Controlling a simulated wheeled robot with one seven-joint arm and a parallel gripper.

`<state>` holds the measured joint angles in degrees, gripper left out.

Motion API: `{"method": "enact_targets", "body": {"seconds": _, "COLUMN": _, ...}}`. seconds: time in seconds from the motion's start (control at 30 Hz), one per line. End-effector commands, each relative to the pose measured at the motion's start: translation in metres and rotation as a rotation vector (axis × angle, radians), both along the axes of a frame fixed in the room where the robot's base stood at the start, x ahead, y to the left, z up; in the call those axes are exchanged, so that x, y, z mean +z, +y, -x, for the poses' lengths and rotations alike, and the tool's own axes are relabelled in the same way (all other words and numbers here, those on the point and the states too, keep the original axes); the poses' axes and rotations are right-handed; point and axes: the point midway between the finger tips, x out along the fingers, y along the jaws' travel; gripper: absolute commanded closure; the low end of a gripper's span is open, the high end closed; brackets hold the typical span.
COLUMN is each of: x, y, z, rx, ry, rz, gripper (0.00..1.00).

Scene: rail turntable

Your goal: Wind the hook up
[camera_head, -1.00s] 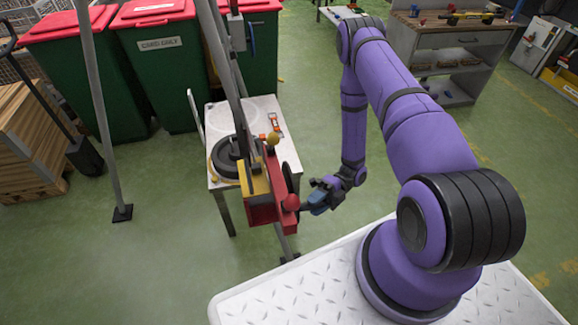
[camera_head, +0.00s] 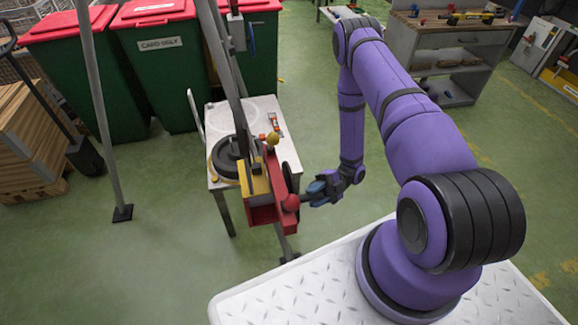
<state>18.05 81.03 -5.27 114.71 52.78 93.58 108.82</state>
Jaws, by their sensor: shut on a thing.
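A red and yellow winch box (camera_head: 262,205) is mounted low on the leg of a tall grey frame (camera_head: 228,75). A dark wheel (camera_head: 291,180) is on its right side, with a red knob (camera_head: 291,203) in front and a yellow knob (camera_head: 273,138) above. My gripper (camera_head: 312,193) is just right of the winch, reaching in from the right. It is shut on what looks like the dark crank handle, mostly hidden by the fingers. I cannot make out the hook.
Another frame leg (camera_head: 105,125) stands at left. Green bins (camera_head: 165,80) and a workbench (camera_head: 455,40) are farther back. The green floor between is clear.

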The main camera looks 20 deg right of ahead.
Motion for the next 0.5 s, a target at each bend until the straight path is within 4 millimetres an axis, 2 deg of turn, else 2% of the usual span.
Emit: {"method": "enact_targets", "body": {"seconds": 0.5, "x": 0.018, "y": -0.004, "z": -0.020, "rx": 0.000, "ry": 0.282, "rz": -0.057, "gripper": 1.00}}
